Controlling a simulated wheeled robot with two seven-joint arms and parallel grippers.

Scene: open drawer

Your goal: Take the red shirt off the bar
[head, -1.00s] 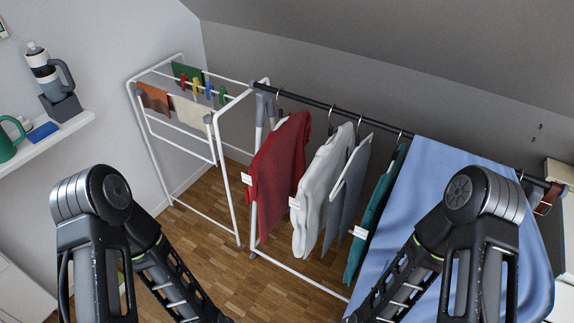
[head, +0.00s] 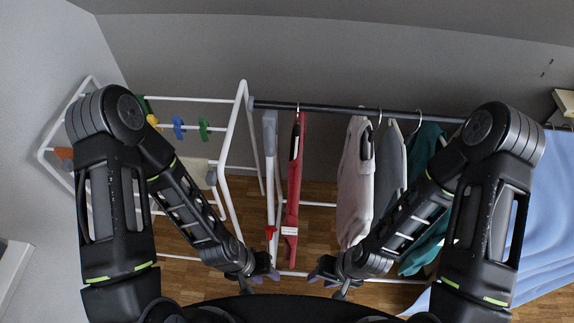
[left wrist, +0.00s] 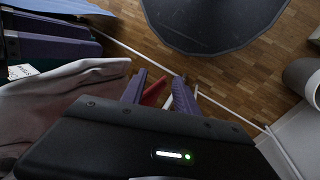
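The red shirt (head: 293,190) hangs on a hanger from the dark bar (head: 335,110). It shows nearly edge-on, with a white tag low on it. My left gripper (head: 265,276) is below and left of the shirt's lower end, its fingers apart. In the left wrist view, my left gripper (left wrist: 158,92) has two separated purple fingers, and a small patch of red shows between or beyond them. I cannot tell whether it touches them. My right gripper (head: 327,281) is right of the shirt's lower end, fingers apart, with nothing seen in it.
A white shirt (head: 356,185), a grey garment (head: 391,170) and a teal garment (head: 425,225) hang to the right. A blue sheet (head: 550,210) hangs far right. A white drying rack (head: 240,130) with clips stands left. Wooden floor shows below.

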